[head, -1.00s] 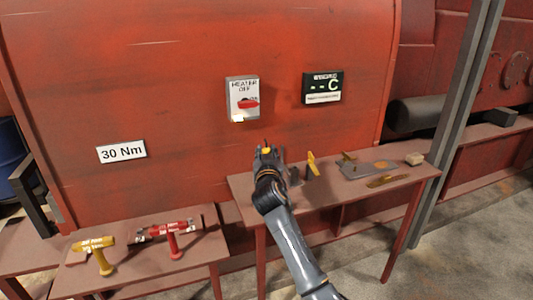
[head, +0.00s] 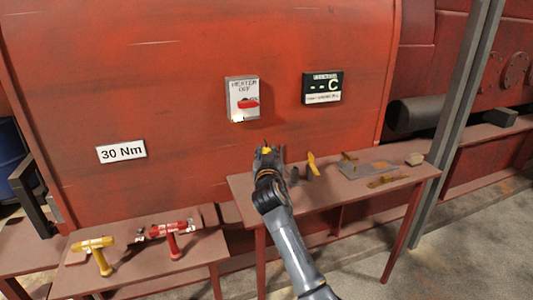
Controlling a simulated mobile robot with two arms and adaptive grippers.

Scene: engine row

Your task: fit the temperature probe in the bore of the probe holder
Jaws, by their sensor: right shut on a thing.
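My right gripper (head: 266,154) is above the left end of the red-brown bench (head: 235,181), close to the red casing. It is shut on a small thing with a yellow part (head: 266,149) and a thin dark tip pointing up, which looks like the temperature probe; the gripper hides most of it. A small grey piece (head: 294,174) just right of the gripper may be the probe holder. It is partly hidden, and its bore cannot be made out. I cannot tell whether the probe touches it. My left gripper is not in view.
A yellow upright piece (head: 313,164) stands right of the gripper. A display (head: 322,88) reads "-- C", beside a heater switch box (head: 243,99). Yellow and red wrenches are lower left.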

